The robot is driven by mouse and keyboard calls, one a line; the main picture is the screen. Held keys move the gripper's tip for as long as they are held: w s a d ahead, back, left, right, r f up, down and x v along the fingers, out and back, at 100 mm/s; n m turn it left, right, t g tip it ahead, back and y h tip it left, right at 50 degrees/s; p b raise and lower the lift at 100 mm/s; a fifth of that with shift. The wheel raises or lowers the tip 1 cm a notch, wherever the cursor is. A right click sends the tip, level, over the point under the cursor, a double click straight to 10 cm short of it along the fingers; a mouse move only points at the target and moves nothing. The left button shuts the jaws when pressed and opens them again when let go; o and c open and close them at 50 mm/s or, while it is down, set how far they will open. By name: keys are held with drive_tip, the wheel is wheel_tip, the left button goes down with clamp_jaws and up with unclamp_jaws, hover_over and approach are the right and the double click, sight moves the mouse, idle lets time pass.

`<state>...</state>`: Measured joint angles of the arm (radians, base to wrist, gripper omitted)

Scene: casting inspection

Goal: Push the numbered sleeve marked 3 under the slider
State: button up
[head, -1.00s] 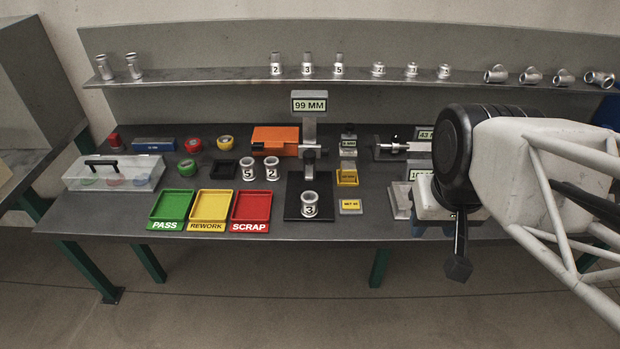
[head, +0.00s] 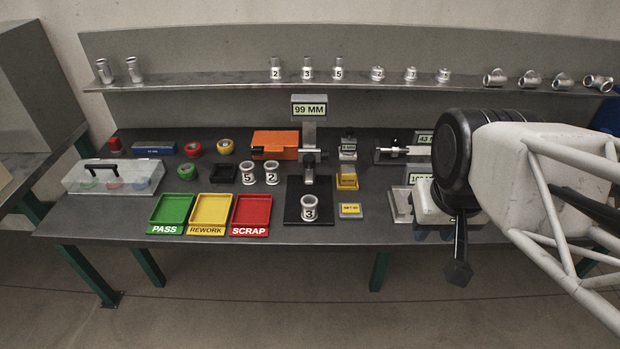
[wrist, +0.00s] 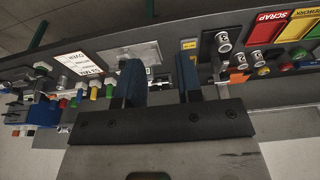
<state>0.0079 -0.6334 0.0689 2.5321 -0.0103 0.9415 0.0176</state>
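The sleeve marked 3 (head: 310,208) is a silver ring-topped cylinder standing upright on the front part of the black gauge base (head: 291,214). The gauge's slider (head: 309,158) sits on the post behind and above it, below the 99 MM readout (head: 309,109). The sleeve stands in front of the slider, apart from it. In the wrist view the sleeve (wrist: 223,42) also shows, right of the fingers. My gripper (wrist: 159,82) is open and empty, its two blue fingers spread over the bench. In the head view my wrist mostly hides it, to the right of the gauge.
Sleeves marked 5 (head: 248,172) and 2 (head: 272,173) stand left of the gauge. Green PASS (head: 165,230), yellow REWORK (head: 207,231) and red SCRAP (head: 250,231) trays line the front. A yellow-labelled block (head: 350,210) lies right of the base. More sleeves and fittings stand on the back shelf (head: 200,82).

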drive_tip(key=shift+w+a+f, duration=0.2)
drive_tip(key=shift+w, duration=0.1)
drive_tip(key=c, duration=0.4)
drive_tip(key=w+a+f+m+t, duration=0.1)
drive_tip(key=w+a+f, duration=0.1)
drive_tip(key=w+a+f+m+t+y, duration=0.1)
drive_tip(key=w+a, duration=0.1)
drive_tip(key=w, duration=0.1)
drive_tip(key=w+a+f+m+t, duration=0.1)
drive_tip(key=w+a+f, duration=0.1)
drive_tip(key=w, duration=0.1)
drive_tip(key=shift+w+a+f+y, duration=0.1)
drive_tip(key=shift+a+f+y, duration=0.15)
drive_tip(key=shift+f+y, duration=0.15)
clamp_jaws()
drive_tip(key=w+a+f+m+t, duration=0.4)
drive_tip(key=a+f+m, duration=0.1)
drive_tip(key=a+f, duration=0.15)
drive_tip(key=w+a+f+m+t, duration=0.3)
drive_tip(key=a+f+m+t, duration=0.15)
drive_tip(key=f, duration=0.25)
drive_tip(key=s+a+f+m+t+h, duration=0.1)
drive_tip(key=s+f+m+t, duration=0.3)
drive_tip(key=f, duration=0.3)
drive_tip(key=shift+f+m, duration=0.25)
drive_tip(key=shift+m, duration=0.3)
